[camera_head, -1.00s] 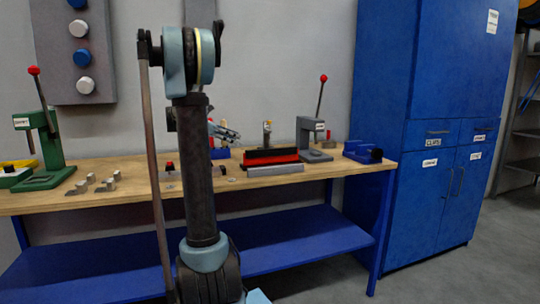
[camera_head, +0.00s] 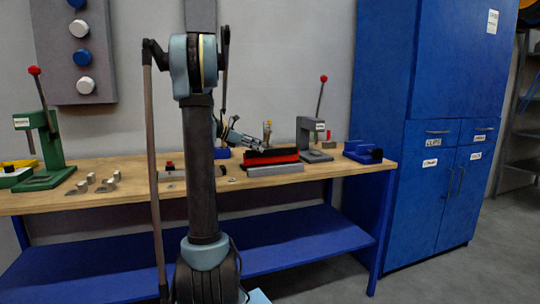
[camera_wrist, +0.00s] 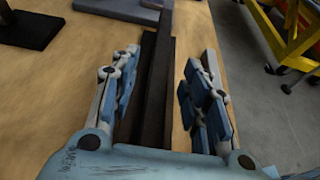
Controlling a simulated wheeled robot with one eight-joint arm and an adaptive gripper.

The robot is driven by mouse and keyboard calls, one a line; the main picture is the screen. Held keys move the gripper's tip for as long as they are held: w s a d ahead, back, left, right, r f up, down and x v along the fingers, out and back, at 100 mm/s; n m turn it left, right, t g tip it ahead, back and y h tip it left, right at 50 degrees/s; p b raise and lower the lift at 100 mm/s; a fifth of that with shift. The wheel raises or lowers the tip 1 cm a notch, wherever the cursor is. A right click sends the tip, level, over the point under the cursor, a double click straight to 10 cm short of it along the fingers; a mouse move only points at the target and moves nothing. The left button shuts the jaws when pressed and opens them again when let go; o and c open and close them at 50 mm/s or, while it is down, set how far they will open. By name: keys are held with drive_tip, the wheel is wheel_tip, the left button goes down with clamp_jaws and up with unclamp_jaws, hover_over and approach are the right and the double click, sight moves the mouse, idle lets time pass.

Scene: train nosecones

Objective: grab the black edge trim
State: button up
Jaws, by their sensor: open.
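The black edge trim (camera_head: 270,152) appears as a long dark strip along the top of a red fixture (camera_head: 286,158) on the workbench. In the wrist view, a long dark strip (camera_wrist: 153,100) runs between my finger pads; trim and holder are hard to tell apart there. My gripper (camera_wrist: 160,70) is open, with one finger on each side of the strip and no visible grip on it.
A grey bar (camera_head: 275,170) lies in front of the fixture, near the bench edge. A grey lever press (camera_head: 312,135) stands close on its right, then a blue vise-like tool (camera_head: 362,152). Small metal blocks (camera_head: 104,184) and a green press (camera_head: 48,150) are at the left.

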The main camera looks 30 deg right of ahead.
sight(272, 152)
drive_tip(key=shift+x, duration=2.65)
drive_tip(key=shift+c, duration=0.4)
clamp_jaws()
